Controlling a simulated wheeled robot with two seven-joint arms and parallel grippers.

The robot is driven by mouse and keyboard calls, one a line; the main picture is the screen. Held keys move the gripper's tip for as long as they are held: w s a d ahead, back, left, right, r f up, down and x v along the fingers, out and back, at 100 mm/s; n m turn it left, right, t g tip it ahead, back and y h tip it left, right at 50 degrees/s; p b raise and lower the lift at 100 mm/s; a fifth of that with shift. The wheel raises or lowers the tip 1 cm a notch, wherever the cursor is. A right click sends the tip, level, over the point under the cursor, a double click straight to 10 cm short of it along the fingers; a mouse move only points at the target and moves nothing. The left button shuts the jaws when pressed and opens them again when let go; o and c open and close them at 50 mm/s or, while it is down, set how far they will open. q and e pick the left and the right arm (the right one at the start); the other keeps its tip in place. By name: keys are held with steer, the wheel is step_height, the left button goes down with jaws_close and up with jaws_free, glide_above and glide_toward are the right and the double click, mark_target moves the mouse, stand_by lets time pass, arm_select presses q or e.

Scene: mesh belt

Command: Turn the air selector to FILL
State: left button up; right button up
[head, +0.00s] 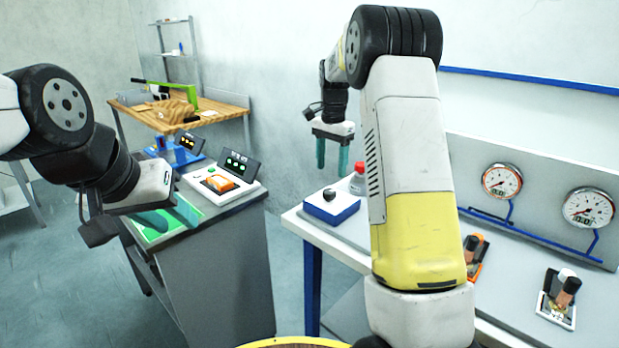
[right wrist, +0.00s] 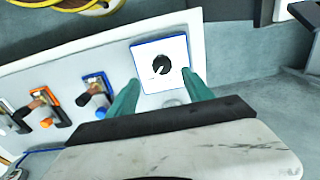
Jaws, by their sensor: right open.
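The air selector is a round black knob (head: 332,195) on a white box with blue sides (head: 326,211), at the left end of the white bench. In the right wrist view the knob (right wrist: 160,65) shows a light pointer mark, and no label is readable. My right gripper (head: 332,158) is open and empty, pointing down above the box. In the wrist view its fingertips (right wrist: 160,77) lie on either side of the knob, apart from it. My left gripper (head: 169,216) is open and empty over a green panel, far from the selector.
A red-capped bottle (head: 357,181) stands close behind the selector box. Two gauges (head: 501,181) are on the back panel, with an orange-based lever valve (head: 471,257) and a white-based one (head: 557,297) on the bench. A grey console (head: 215,260) stands left, across a floor gap.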

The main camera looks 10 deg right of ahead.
mark_target(330, 191)
steer(key=shift+w+f, duration=0.3)
steer(key=shift+f, duration=0.05)
step_height(330, 191, down, 7)
steer(key=shift+f, duration=0.2)
jaws_close()
